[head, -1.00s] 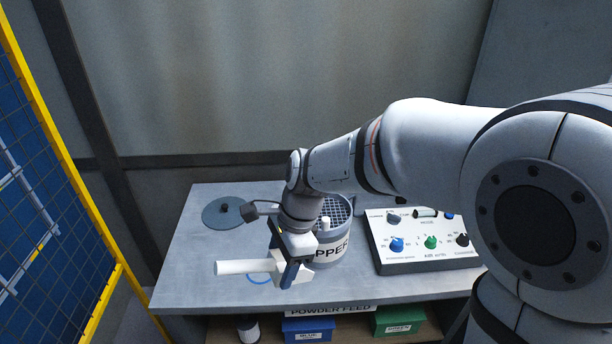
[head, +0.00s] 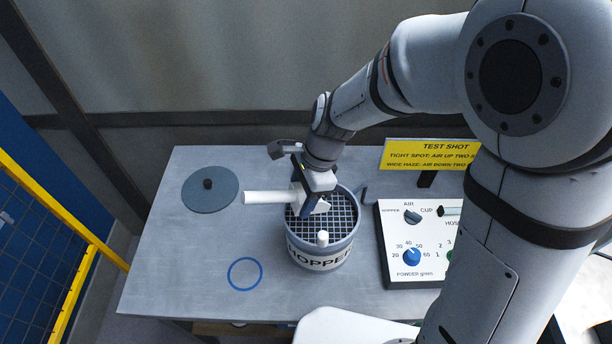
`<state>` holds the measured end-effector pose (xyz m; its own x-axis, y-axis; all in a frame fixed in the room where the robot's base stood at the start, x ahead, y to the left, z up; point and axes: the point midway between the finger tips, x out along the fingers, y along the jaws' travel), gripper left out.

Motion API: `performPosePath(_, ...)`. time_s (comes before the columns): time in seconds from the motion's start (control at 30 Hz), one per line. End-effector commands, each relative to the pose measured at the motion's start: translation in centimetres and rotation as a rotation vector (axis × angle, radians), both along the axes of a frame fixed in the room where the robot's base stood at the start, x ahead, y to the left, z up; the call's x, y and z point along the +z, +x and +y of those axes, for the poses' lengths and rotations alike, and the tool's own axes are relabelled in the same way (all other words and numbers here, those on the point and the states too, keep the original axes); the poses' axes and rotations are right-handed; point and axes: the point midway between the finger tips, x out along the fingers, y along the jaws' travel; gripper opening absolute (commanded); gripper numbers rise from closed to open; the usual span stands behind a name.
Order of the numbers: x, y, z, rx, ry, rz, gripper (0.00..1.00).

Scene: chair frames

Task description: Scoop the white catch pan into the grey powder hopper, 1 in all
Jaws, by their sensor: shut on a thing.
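My gripper (head: 307,207) is shut on a white handled scoop (head: 266,197). Its round white handle points left and its white end shows just right of the fingers. The fingers hide its middle, and I cannot see what is in it. The grey powder hopper (head: 320,254) stands upright on the table, with a dark grid across its open top and a small white knob at its front rim. The gripper and scoop are over the grid's back left part; I cannot tell the height. I make out no separate white catch pan.
A grey disc lid with a black knob (head: 210,190) lies at the table's back left. A blue ring (head: 245,274) marks bare table (head: 180,270). A control box (head: 400,245) stands right of the hopper, before a yellow sign (head: 430,154). A yellow-framed fence (head: 65,215) is at left.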

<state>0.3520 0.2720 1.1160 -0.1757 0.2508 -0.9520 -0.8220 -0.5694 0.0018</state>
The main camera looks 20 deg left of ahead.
Motion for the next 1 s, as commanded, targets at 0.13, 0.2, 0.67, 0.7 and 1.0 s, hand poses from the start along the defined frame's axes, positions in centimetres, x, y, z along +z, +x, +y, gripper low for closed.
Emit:
performPosePath(0.13,-0.1,0.1,-0.1,0.0,0.021,0.015,0.27)
performPosePath(0.2,0.0,0.2,-0.2,-0.002,0.04,0.027,0.27)
performPosePath(0.67,0.6,0.9,-1.1,-0.01,0.173,0.117,0.27)
performPosePath(0.7,0.7,1.0,-1.2,-0.01,0.185,0.126,0.27)
performPosePath(1.0,1.1,1.4,-1.8,-0.012,0.284,0.194,0.27)
